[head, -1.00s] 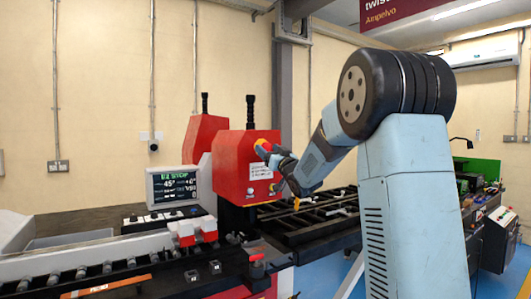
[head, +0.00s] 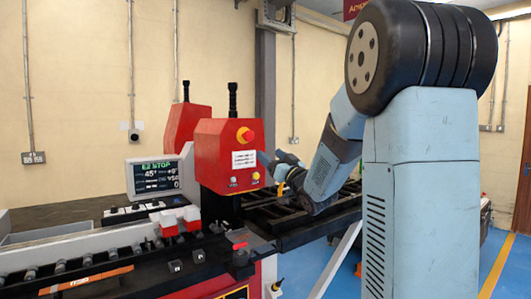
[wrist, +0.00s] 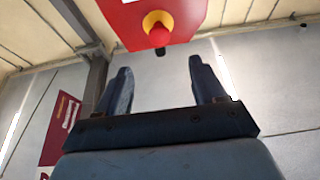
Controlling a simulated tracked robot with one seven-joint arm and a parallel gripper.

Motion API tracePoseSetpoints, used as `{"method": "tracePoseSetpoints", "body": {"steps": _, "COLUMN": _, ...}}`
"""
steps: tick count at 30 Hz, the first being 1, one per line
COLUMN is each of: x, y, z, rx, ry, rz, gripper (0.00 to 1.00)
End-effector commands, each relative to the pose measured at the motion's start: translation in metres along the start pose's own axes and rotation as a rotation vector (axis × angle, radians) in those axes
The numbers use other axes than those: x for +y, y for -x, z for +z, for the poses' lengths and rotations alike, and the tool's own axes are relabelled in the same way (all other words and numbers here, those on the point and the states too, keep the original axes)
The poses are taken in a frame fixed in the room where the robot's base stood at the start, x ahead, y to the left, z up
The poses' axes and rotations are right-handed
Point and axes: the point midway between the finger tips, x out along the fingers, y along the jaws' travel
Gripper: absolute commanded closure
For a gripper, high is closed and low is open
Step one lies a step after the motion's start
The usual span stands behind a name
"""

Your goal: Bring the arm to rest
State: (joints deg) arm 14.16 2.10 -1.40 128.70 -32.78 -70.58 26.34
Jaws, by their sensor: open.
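My gripper (wrist: 160,85) is open and empty in the wrist view, its two fingers spread apart. The red machine head (wrist: 185,15) is above it in that picture, with a red emergency-stop button (wrist: 159,35) on a yellow collar between and beyond the fingertips. In the head view, my gripper (head: 272,165) is at the right side of the red bender head (head: 225,155), below and right of the emergency-stop button (head: 245,135). The button is clear of my gripper there. My fingertips are small and partly hard to make out in that view.
A control screen (head: 156,177) reading "EZ STOP" stands left of the bender head. Red-and-white blocks (head: 180,220) sit on the roller bed in front. A black slatted frame (head: 275,210) lies behind my arm.

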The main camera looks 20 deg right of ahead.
Motion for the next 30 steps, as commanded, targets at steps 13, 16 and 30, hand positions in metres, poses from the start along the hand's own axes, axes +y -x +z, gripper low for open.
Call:
{"method": "tracePoseSetpoints", "body": {"steps": 13, "x": 0.0, "y": 0.009, "z": 0.0, "rx": -0.001, "ry": -0.001, "rz": 0.0, "gripper": 0.31}}
{"method": "tracePoseSetpoints", "body": {"steps": 16, "x": 0.0, "y": 0.009, "z": 0.0, "rx": -0.001, "ry": -0.001, "rz": 0.0, "gripper": 0.31}}
{"method": "tracePoseSetpoints", "body": {"steps": 30, "x": -0.007, "y": 0.031, "z": -0.006, "rx": -0.238, "ry": 0.059, "rz": 0.188, "gripper": 0.31}}
